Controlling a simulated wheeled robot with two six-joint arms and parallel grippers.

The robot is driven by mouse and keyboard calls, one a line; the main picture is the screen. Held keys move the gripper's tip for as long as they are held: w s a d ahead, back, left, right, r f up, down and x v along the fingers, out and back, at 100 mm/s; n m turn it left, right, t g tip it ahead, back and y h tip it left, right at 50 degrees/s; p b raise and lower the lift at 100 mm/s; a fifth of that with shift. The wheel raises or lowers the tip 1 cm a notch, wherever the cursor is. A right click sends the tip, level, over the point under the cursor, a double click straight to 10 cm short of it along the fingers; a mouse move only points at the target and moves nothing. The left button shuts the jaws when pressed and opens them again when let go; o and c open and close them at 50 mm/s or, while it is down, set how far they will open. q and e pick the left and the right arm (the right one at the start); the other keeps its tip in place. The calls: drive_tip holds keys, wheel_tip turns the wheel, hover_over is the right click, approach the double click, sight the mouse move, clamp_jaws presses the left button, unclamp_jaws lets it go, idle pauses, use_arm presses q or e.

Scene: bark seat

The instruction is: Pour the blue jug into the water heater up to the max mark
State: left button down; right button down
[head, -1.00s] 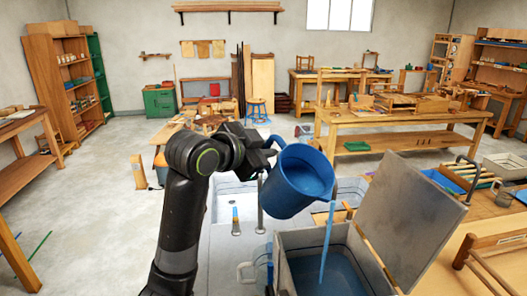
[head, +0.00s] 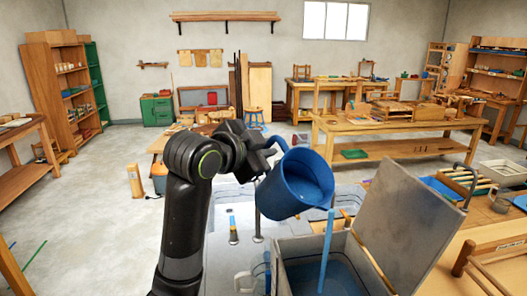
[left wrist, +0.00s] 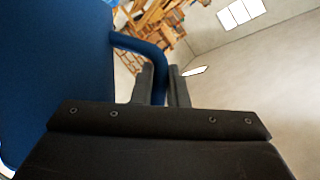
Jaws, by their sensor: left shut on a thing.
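The blue jug (head: 290,186) is tilted to the right above the water heater. A thin blue stream (head: 325,250) runs from its lip into the grey water heater (head: 300,246), whose lid (head: 412,222) stands open on the right. Blue water (head: 338,280) shows inside the heater; I cannot make out a max mark. My left gripper (head: 268,160) is shut on the jug's handle. In the left wrist view the handle (left wrist: 150,60) sits between the fingers (left wrist: 162,88), with the jug's body (left wrist: 55,60) at left. My right gripper is not in view.
A clear mug (head: 246,283) stands left of the heater. A sink basin (head: 232,195) lies behind it. A wooden frame (head: 490,258) and trays (head: 445,187) are at right. A workbench (head: 395,124) stands further back.

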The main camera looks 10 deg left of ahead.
sight(273, 135)
use_arm(q)
drive_tip(key=shift+d+r, duration=0.1)
drive_tip(key=shift+r, duration=0.15)
drive_tip(key=shift+s+d+r+m, duration=0.25)
drive_tip(key=shift+r+m, duration=0.15)
drive_tip(key=shift+r, duration=0.2)
drive_tip(key=shift+s+r+t+b, duration=0.1)
drive_tip(key=shift+r+t+b, duration=0.2)
drive_tip(key=shift+s+d+r+m, duration=0.1)
drive_tip(key=shift+r+m, duration=0.15)
drive_tip(key=shift+m, duration=0.05)
drive_tip(key=shift+s+d+r+y, duration=0.1)
drive_tip(key=shift+r+y, duration=0.2)
drive_tip(key=shift+s+d+r+m+b, duration=0.1)
drive_tip(key=shift+r+m+b, duration=0.2)
drive_tip(key=shift+s+d+r+m+t, duration=0.2)
drive_tip(key=shift+r+m+t, duration=0.2)
drive_tip(key=shift+r, duration=0.15)
drive_tip(key=shift+d+r+b, duration=0.1)
drive_tip(key=shift+r+b, duration=0.2)
drive_tip(key=shift+s+r, duration=0.1)
drive_tip(key=shift+r, duration=0.05)
